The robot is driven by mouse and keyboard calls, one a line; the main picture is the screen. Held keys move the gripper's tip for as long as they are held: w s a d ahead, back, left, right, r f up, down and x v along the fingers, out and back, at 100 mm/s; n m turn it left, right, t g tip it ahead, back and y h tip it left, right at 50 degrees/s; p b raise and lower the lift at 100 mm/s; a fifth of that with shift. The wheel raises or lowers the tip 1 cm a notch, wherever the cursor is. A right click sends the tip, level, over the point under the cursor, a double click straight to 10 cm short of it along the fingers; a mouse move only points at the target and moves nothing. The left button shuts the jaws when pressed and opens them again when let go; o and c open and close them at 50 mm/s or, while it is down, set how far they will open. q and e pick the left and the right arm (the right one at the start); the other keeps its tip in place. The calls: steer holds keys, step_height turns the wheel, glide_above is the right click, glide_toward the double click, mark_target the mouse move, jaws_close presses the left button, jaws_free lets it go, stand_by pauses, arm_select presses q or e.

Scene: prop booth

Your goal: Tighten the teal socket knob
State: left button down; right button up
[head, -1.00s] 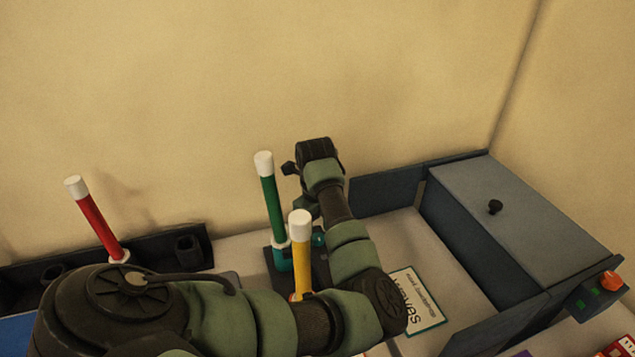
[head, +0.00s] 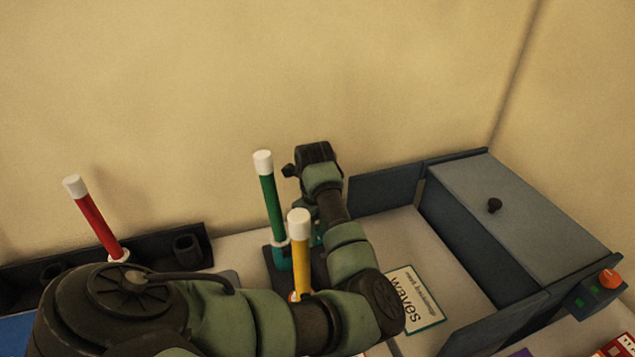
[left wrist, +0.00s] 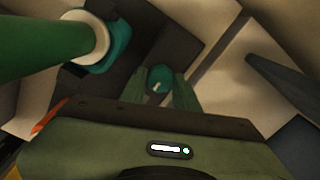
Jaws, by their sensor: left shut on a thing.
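The teal socket (head: 281,260) stands upright on a dark base and holds a green stick with a white top (head: 268,205). In the left wrist view, the teal knob (left wrist: 159,76) with a pale mark on its face sits beside the socket (left wrist: 118,50). My left gripper (left wrist: 160,88) is shut on the knob, one green finger on each side of it. In the head view my left gripper (head: 314,209) reaches down behind the yellow stick, and the knob is mostly hidden there. My right gripper is not in view.
A red stick (head: 92,218) stands in a dark rack (head: 150,245) at left. At right is a grey-walled box (head: 520,220) with a black knob; a "waves" card (head: 425,290) lies before it.

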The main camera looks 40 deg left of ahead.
arm_select(q)
steer(key=m+b, duration=0.3)
steer(key=m, duration=0.2)
steer(key=shift+f+m, duration=0.1)
steer(key=shift+m, duration=0.2)
steer(key=m+b, duration=0.2)
steer(key=m, duration=0.3)
steer(key=shift+a+b, duration=0.1)
steer(key=shift+b, duration=0.2)
steer(key=m+b, duration=0.2)
steer(key=m, duration=0.3)
steer(key=shift+m, duration=0.4)
steer(key=m, duration=0.2)
steer(key=m+b, duration=0.1)
steer(key=m, duration=0.1)
steer(key=shift+w+r+m, duration=0.1)
steer(key=shift+r+m, duration=0.1)
steer(key=shift+m, duration=0.2)
steer(key=shift+g, duration=0.3)
steer(key=c, duration=1.1)
jaws_free()
steer(key=shift+o, duration=0.2)
